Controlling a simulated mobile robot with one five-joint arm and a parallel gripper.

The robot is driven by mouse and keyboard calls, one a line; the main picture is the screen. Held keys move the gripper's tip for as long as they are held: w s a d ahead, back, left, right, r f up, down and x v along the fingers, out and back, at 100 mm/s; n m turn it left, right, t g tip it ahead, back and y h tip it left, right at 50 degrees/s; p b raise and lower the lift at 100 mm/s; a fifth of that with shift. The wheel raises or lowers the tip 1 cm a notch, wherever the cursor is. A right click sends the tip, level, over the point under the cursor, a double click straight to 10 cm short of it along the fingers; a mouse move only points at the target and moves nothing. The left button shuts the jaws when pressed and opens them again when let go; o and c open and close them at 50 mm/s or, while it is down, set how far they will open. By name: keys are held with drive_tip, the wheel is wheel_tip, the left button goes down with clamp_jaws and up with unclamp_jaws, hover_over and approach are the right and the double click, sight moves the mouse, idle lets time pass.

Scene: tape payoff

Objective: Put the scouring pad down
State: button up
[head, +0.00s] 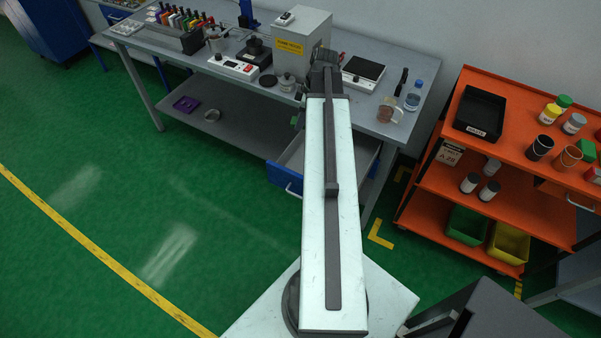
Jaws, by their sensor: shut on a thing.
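My arm reaches away from me to the front edge of the grey workbench (225,88). My gripper (299,112) is small and mostly hidden behind the arm, just left of it at the bench's front edge. It is shut on a small dark greenish piece, which looks like the scouring pad (293,120). The pad is mostly hidden, and I cannot tell whether it touches anything below.
A grey box (300,35) with a yellow label, a white scale (363,73), a bottle (414,96) and a jar (386,112) stand on the bench. A blue drawer (290,178) is open below. An orange cart (480,145) stands right. Green floor is clear at left.

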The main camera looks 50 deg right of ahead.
drive_tip(key=b, duration=1.3)
hover_over(303, 170)
drive_tip(key=s+a, duration=0.1)
wheel_tip(303, 170, down, 14)
drive_tip(key=shift+n, duration=0.3)
drive_tip(key=f+b, duration=0.9)
drive_tip(key=b, duration=0.1)
drive_tip(key=shift+s+a+f, duration=0.2)
drive_tip(key=shift+f, duration=0.2)
drive_tip(key=shift+r, duration=0.2)
drive_tip(key=shift+f, duration=0.15)
drive_tip(key=o, duration=1.2)
